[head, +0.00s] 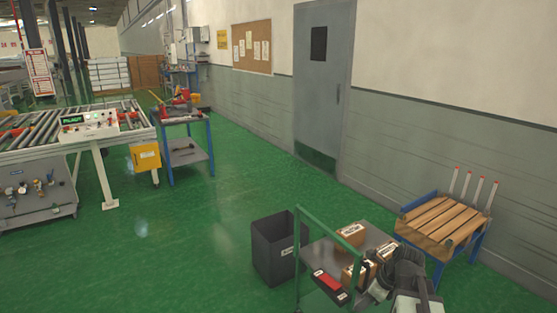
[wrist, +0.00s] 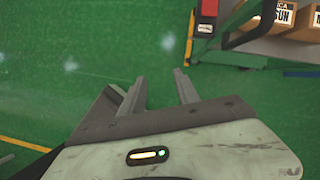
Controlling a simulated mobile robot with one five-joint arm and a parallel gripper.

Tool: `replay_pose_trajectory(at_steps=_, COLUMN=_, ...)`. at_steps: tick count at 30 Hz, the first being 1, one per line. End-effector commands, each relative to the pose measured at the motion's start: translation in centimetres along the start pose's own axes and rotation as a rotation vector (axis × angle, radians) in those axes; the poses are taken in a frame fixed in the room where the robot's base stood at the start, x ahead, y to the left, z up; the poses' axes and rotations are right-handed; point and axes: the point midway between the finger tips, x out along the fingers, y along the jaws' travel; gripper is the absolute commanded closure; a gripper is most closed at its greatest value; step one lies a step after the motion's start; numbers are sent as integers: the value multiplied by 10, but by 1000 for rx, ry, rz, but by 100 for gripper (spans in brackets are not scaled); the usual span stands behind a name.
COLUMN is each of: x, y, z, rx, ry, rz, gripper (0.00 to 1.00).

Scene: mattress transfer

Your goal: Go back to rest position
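My gripper (wrist: 159,82) shows in the wrist view with its two grey fingers apart and only green floor visible between them. It is open and holds nothing. In the head view my arm is at the bottom right, in front of part of a cart with a green handle (head: 318,222). The fingertips are hard to make out there. In the wrist view, the cart edge and its boxes are at the top right, apart from the fingers in the picture.
Cardboard boxes (head: 351,234) and a red-and-black device (head: 330,285) are on the cart. A dark bin (head: 273,252) stands left of it. A slatted wooden platform (head: 440,218) on a blue frame stands right. A roller conveyor (head: 40,130) is far left. The middle floor is clear.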

Motion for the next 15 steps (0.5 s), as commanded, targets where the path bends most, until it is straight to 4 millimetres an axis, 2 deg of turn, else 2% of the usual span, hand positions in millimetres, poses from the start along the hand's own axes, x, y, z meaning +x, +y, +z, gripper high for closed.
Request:
replay_pose_trajectory(at_steps=1, x=6, y=10, z=12, rx=-32, ry=10, rz=10, gripper=62)
replay_pose_trajectory(at_steps=5, x=20, y=39, z=36, rx=-199, ry=53, rz=36, gripper=62)
replay_pose_trajectory(at_steps=9, x=32, y=69, z=54, rx=-524, ry=112, rz=74, gripper=62)
replay_pose_trajectory(at_steps=11, x=35, y=80, z=58, rx=-676, ry=136, rz=94, gripper=62)
replay_pose_trajectory(at_steps=15, x=40, y=102, z=61, rx=-1095, ry=191, rz=158, gripper=62)
